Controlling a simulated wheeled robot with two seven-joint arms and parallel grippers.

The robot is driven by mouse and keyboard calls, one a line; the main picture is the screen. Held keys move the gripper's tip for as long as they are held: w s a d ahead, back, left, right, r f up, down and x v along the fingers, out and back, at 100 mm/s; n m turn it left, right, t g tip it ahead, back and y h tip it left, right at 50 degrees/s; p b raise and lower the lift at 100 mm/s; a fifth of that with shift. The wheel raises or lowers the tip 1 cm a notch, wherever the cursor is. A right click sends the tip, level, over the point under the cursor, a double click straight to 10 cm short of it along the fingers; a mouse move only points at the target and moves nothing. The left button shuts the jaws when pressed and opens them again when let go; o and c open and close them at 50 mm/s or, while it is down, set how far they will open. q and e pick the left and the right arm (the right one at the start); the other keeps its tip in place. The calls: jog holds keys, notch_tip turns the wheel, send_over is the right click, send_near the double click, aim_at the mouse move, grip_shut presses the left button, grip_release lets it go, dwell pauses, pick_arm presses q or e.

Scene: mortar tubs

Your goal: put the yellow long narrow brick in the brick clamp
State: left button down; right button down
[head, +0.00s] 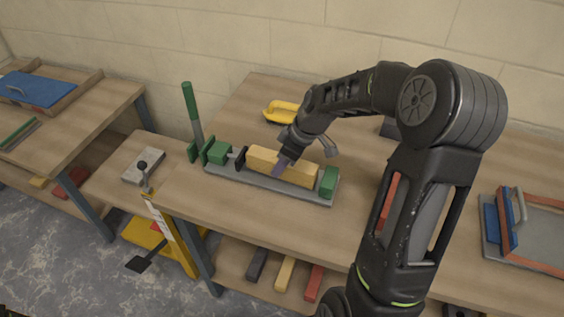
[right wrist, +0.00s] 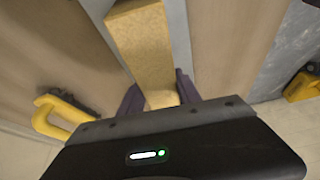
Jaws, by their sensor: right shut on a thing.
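The yellow long narrow brick (head: 300,174) lies lengthwise in the brick clamp, above its grey base (head: 262,187), between the dark jaw plate at the left and the green end block (head: 328,182) at the right. The clamp's green handle (head: 191,104) stands up at the left. My right gripper (head: 280,168) is shut on the brick near its middle, from above. In the right wrist view the brick (right wrist: 145,48) runs away between the purple fingers (right wrist: 160,95). The brick's underside is hidden. My left gripper is not in view.
A yellow-handled tool (head: 281,111) lies behind the clamp. A grey tray with a blue and orange frame (head: 532,225) is at the right. Several bricks, including a red one (head: 314,283), lie on the lower shelf. A yellow stand (head: 172,236) is at front left.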

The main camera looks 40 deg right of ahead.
jog(key=shift+w+f, duration=0.1)
jog(key=shift+f, duration=0.15)
jog(key=c, duration=1.1)
grip_release()
jog(key=o, duration=0.3)
jog(key=shift+o, duration=0.2)
jog(key=shift+f, duration=0.1)
jog(key=b+v, duration=0.1)
jog(key=v, duration=0.7)
jog(key=shift+a, duration=0.1)
